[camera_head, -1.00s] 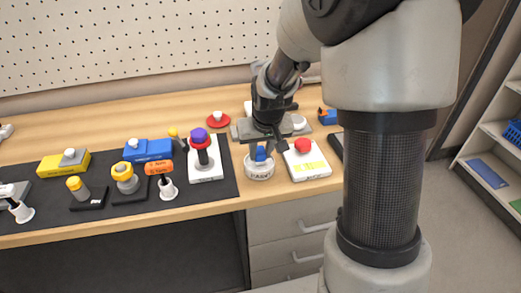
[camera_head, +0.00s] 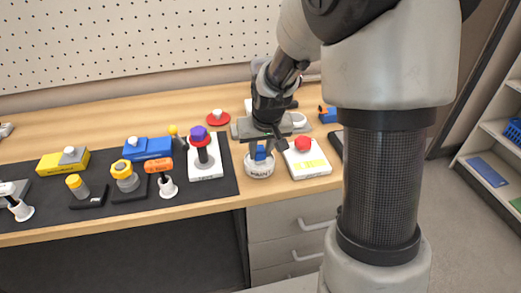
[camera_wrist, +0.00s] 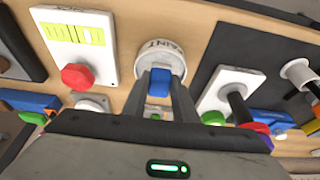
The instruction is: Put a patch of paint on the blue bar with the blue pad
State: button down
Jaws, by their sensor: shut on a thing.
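My gripper (camera_head: 263,140) is shut on the blue pad (camera_head: 260,153), a small blue block, right at the white paint pot (camera_head: 259,169). In the wrist view the blue pad (camera_wrist: 161,78) sits between the two fingers, in front of the pot (camera_wrist: 160,50) marked PAINT. Whether the pad touches paint cannot be told. The blue bar (camera_head: 155,149) lies on the dark mat to the left, with a light round knob on top. My gripper is well to its right. No patch of paint can be made out on the bar at this size.
A white plate (camera_head: 205,172) with a black post and coloured rings stands between pot and bar. A white box with a red button (camera_head: 303,143) is right of the pot. Yellow-topped posts, an orange-handled tool (camera_head: 159,166) and a yellow block (camera_head: 63,162) crowd the mat (camera_head: 225,190).

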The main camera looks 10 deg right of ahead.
jog(key=shift+f+b, duration=0.35)
jog(key=shift+f, duration=0.05)
dwell(1.3)
jog(key=shift+r, duration=0.1)
jog(key=shift+r+p, duration=2.4)
jog(key=shift+r, duration=1.1)
jog(key=c, duration=2)
grip_release()
grip_shut()
